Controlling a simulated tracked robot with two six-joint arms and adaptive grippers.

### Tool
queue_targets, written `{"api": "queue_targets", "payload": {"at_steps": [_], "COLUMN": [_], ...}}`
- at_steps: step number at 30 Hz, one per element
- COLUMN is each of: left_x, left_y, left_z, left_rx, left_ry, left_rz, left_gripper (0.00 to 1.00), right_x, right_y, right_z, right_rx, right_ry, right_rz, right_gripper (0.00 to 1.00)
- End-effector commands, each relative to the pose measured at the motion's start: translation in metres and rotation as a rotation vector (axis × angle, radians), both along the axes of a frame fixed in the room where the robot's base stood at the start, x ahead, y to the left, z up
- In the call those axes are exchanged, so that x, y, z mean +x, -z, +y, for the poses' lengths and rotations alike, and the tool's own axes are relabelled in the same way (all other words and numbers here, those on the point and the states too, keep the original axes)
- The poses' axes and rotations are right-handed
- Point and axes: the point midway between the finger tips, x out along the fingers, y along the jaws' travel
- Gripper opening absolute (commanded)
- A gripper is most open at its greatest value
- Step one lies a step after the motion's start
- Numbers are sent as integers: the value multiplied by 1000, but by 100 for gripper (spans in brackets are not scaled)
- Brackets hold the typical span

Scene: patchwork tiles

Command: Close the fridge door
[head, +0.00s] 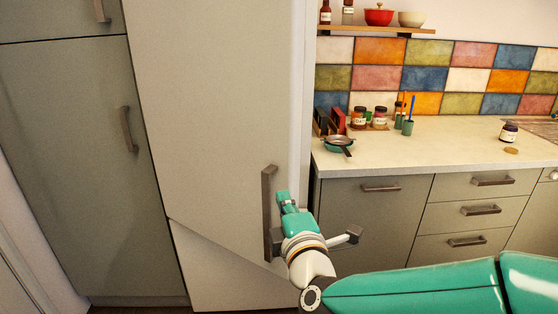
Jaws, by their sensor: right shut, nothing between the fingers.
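The fridge door (215,110) is the tall cream panel in the middle of the head view. Its lower edge slants down to the right, away from the level line of the panel below, so it stands ajar with its right side nearer me. Its long dark vertical handle (268,195) is near the right edge. My right gripper (284,197) is shut and empty, in front of the door's right edge, just right of the handle. I cannot tell whether it touches the door. The handle's lower part is close beside my wrist. My left gripper is out of view.
A cream lower panel (215,270) is under the door. Grey-green tall cupboards (70,150) stand left. A counter (440,150) with jars, a small pan (339,146) and drawers below is on the right. A shelf (375,30) with bowls hangs above.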

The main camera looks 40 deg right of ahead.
Motion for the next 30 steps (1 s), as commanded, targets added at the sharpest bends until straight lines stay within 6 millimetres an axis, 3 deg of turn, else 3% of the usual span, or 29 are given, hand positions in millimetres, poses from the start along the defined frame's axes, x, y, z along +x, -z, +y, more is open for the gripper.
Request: {"api": "queue_targets", "payload": {"at_steps": [15,21,30], "left_x": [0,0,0], "left_y": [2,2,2], "left_z": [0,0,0], "left_rx": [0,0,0], "left_ry": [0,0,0], "left_rz": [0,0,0], "left_gripper": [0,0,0], "right_x": [87,97,102], "right_y": [3,2,2], "right_z": [-37,-63,-72], "right_rx": [1,1,1], "right_ry": [1,1,-4], "right_rz": [4,2,2], "right_gripper": [0,0,0]}}
